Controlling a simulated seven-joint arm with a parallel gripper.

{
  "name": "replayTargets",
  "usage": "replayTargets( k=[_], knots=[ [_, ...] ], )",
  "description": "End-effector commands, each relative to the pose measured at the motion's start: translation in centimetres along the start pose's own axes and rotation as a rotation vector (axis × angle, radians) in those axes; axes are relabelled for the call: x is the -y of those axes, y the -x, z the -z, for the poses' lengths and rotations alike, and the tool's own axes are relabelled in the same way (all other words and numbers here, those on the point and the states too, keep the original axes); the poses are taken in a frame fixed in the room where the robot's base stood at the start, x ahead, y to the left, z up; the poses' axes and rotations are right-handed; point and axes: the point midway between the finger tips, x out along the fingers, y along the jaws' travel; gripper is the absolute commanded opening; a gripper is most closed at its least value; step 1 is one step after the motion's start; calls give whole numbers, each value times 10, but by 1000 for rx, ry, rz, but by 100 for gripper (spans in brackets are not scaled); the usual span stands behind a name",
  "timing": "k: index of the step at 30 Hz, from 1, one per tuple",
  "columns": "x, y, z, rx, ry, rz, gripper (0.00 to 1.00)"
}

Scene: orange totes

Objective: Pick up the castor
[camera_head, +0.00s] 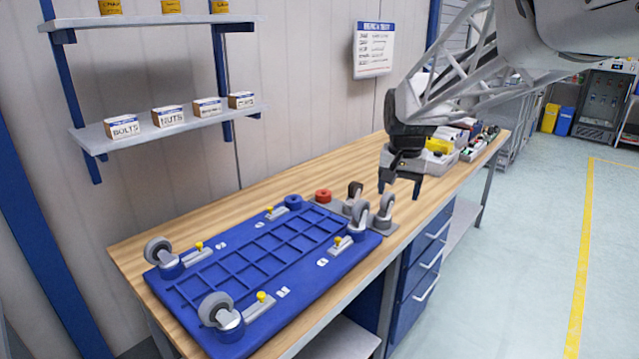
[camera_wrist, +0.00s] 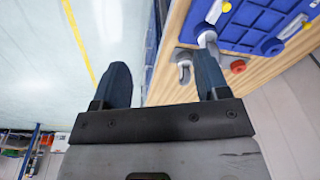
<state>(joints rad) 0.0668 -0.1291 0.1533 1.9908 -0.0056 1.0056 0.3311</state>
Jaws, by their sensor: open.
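Several castors with grey wheels are in the head view. One castor (camera_head: 386,207) stands wheel-up on a grey plate (camera_head: 384,229) at the right end of the blue board. Another castor (camera_head: 359,214) is at the board's near right corner, and a darker one (camera_head: 355,189) stands behind it. Two more castors, (camera_head: 158,251) and (camera_head: 216,310), sit at the board's left corners. My gripper (camera_head: 400,184) is open and empty, pointing down above and just right of the plate castor. In the wrist view a castor (camera_wrist: 183,66) shows between the fingers (camera_wrist: 162,66), close to the right one.
The blue board (camera_head: 262,250) lies on the wooden bench (camera_head: 190,231), with yellow-knobbed clamps on it. Bins (camera_head: 440,161) stand behind my gripper; shelves (camera_head: 165,128) hang at left.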

Motion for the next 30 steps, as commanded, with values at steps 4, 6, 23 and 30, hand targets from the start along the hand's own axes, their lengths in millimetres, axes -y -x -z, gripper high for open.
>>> replayTargets(
  k=[4, 6, 23, 30],
  knots=[
    [8, -12, 38, 14, -42, -5, 68],
    [12, -18, 56, 19, -62, -8, 68],
    [34, -86, 188, 62, -225, -29, 68],
    [41, -125, 240, 80, -294, -39, 68]
  ],
)
